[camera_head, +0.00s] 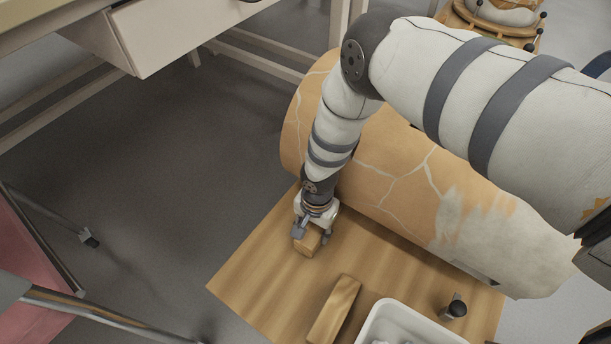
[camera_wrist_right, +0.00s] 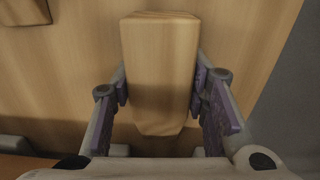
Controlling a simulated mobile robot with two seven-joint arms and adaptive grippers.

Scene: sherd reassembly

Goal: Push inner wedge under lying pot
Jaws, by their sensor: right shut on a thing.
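The large lying pot (camera_head: 390,183), orange with pale crack lines and a whitish patch, rests on its side along a wooden board (camera_head: 262,288). My right gripper (camera_head: 311,232) is low over the board beside the pot's near side, toward its left end. It is shut on a wooden wedge (camera_head: 307,241). In the right wrist view the wedge (camera_wrist_right: 160,70) sits lengthwise between the two finger pads (camera_wrist_right: 160,95). Another wooden wedge (camera_head: 334,308) lies loose on the board, nearer the front. The contact between pot and board behind the gripper is hidden by my right arm. My left gripper is not in view.
A white tray (camera_head: 365,331) with pale contents stands at the board's front. A small dark cylindrical object (camera_head: 456,306) stands right of it. A white drawer table (camera_head: 170,35) is at the upper left. The grey floor left of the board is open.

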